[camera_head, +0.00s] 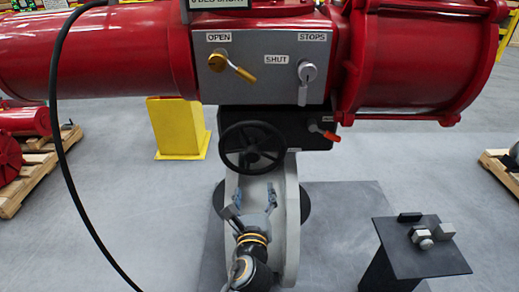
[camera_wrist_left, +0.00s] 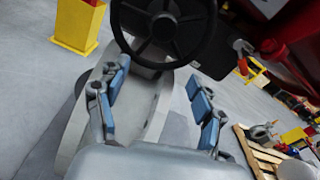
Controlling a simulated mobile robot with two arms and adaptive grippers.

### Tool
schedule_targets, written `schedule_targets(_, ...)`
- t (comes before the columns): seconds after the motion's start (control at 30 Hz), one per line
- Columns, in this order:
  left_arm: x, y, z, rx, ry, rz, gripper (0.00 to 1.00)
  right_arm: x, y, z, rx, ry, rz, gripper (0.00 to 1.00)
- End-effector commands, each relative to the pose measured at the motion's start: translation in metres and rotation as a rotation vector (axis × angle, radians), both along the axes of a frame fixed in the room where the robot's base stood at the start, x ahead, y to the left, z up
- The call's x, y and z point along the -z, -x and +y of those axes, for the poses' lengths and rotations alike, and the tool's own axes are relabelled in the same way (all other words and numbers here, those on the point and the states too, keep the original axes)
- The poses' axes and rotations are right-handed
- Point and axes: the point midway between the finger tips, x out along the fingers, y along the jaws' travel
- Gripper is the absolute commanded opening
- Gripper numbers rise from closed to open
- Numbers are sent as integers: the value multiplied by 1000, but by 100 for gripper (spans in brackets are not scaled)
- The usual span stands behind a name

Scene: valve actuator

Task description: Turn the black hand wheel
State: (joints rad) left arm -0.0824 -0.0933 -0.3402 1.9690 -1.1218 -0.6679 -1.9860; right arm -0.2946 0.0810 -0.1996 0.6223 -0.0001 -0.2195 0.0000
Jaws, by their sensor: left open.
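The black hand wheel (camera_head: 252,147) is mounted on the dark box under the red actuator, in the middle of the head view. In the left wrist view the black hand wheel (camera_wrist_left: 164,28) is at the top, beyond the fingers, partly cut off by the frame. My left gripper (camera_head: 254,196) is just below the wheel in the head view, fingers pointing up towards it. In the left wrist view my left gripper (camera_wrist_left: 160,92) is open with blue pads wide apart and nothing between them. It seems apart from the wheel. My right gripper is not in view.
A grey panel (camera_head: 279,85) with a yellow OPEN lever (camera_head: 231,66) and a grey SHUT lever (camera_head: 306,77) sits above the wheel. An orange-tipped lever (camera_head: 325,131) is to the wheel's right. A black cable (camera_head: 64,165) hangs left. A dark stand (camera_head: 425,258) holds small blocks at right.

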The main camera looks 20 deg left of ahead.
Motion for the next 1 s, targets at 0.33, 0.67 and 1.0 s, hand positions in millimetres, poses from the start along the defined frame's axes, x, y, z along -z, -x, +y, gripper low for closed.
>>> schedule_targets(0.33, -27, -24, 13, -24, -77, -31, 68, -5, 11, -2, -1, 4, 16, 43)
schedule_targets(0.67, -26, -92, 32, -23, -74, -29, 68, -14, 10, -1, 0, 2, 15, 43)
schedule_targets(1.0, -24, -128, 43, -22, -73, -29, 68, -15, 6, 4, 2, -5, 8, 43)
